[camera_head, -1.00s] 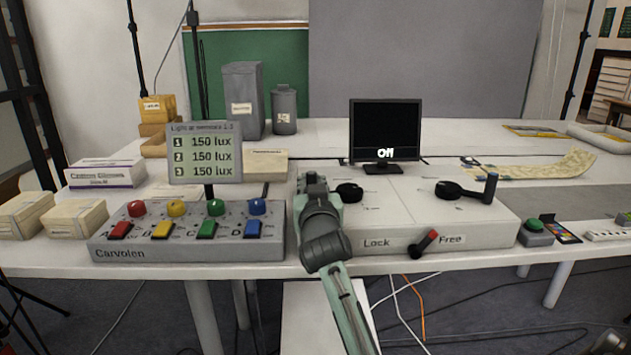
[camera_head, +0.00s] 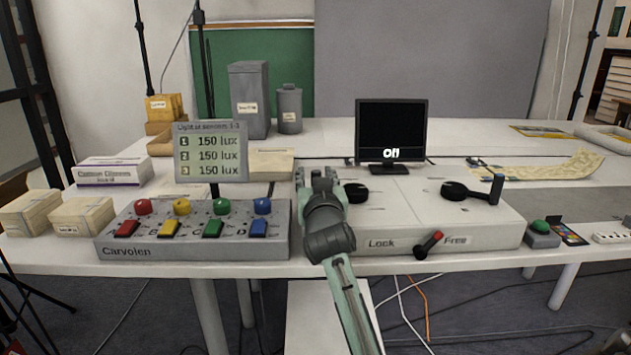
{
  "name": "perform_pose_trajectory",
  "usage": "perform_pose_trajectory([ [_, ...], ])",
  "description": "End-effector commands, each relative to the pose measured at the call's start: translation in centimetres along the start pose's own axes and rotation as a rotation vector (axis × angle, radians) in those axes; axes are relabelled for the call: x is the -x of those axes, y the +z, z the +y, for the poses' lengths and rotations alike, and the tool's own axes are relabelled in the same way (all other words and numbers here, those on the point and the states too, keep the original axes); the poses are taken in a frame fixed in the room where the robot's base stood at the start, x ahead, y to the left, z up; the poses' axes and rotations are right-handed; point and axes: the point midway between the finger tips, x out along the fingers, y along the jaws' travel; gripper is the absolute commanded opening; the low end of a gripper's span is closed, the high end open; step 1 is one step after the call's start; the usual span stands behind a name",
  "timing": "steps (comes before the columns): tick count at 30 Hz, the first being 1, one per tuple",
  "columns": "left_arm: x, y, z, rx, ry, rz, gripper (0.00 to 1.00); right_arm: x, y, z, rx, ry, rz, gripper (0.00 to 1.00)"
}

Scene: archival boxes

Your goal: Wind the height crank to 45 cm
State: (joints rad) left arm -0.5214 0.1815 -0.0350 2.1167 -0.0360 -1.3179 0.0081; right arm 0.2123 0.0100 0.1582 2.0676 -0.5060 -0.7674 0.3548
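A white control box (camera_head: 400,215) stands on the table with two black cranks on top. The right crank (camera_head: 470,191) has an arm with an upright blue-grey handle (camera_head: 496,188) at its right end. The left crank knob (camera_head: 356,192) is black and partly hidden behind my gripper. A red-tipped lever (camera_head: 429,244) on the front sits between the words Lock and Free. My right gripper (camera_head: 318,178) is over the box's left end, left of the left knob and apart from the right crank; its finger opening is unclear. My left gripper is out of view.
A monitor (camera_head: 390,135) reading Off stands behind the box. A green button (camera_head: 541,229) and colour card (camera_head: 569,234) lie at right.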

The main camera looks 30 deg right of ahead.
Motion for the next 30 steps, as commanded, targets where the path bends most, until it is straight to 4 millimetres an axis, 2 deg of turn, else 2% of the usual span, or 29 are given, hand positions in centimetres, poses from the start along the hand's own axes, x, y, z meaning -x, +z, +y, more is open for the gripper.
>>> perform_pose_trajectory([
  [6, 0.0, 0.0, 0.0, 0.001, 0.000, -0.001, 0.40, 0.0, -4.6, -0.1, -0.004, -0.002, 0.008, 0.40],
  [13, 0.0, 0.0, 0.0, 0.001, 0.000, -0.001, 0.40, 0.0, -8.1, -0.1, -0.003, -0.002, 0.005, 0.40],
  [18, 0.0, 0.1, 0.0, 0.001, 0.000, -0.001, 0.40, 0.0, -8.9, -0.1, -0.001, -0.002, 0.002, 0.40],
  [25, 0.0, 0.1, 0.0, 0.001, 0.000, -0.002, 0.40, 0.0, -8.9, -0.1, 0.000, -0.002, 0.001, 0.40],
  [30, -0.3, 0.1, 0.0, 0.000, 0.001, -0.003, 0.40, 0.6, -7.9, 0.8, 0.076, 0.009, 0.002, 0.18],
])
